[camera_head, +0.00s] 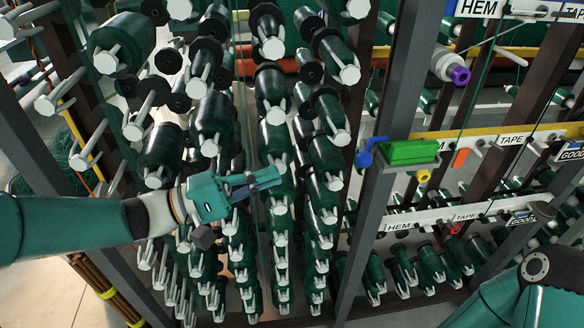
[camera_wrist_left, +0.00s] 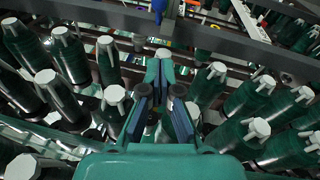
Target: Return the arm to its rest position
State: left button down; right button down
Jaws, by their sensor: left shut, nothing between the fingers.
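My left arm comes in from the left edge of the head view. Its teal left gripper (camera_head: 268,178) points right, in front of rows of dark green thread spools (camera_head: 270,90) with white pegs. The fingers are shut with nothing between them. In the left wrist view the gripper (camera_wrist_left: 160,75) points away from the camera, with green spools on both sides. I cannot tell whether it touches any spool. Part of my right arm shows at the lower right of the head view, but its gripper is out of view.
A dark upright post (camera_head: 390,130) stands right of the spools. A green block (camera_head: 408,152) and a blue hook-like part (camera_head: 368,152) are at it. White rails labelled HEM and TAPE (camera_head: 440,220) run to the right. Pale floor (camera_head: 40,290) shows at the lower left.

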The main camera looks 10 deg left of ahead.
pick_arm(q)
jog(key=s+f+m+g+y+p, duration=0.1)
jog(key=s+f+g+y+p, duration=0.2)
jog(key=f, duration=0.9)
jog(key=s+f+m+g+y+p, duration=0.2)
jog(key=s+f+y, duration=0.4)
jog(key=f, duration=0.7)
jog(key=s+a+f+m+g+y+p, duration=0.1)
jog(key=s+f+m+g+y+p, duration=0.1)
jog(key=s+f, duration=0.6)
jog(key=shift+f+g+y+p, duration=0.9)
jog(key=shift+f+y+p, duration=0.4)
jog(key=shift+f, duration=0.9)
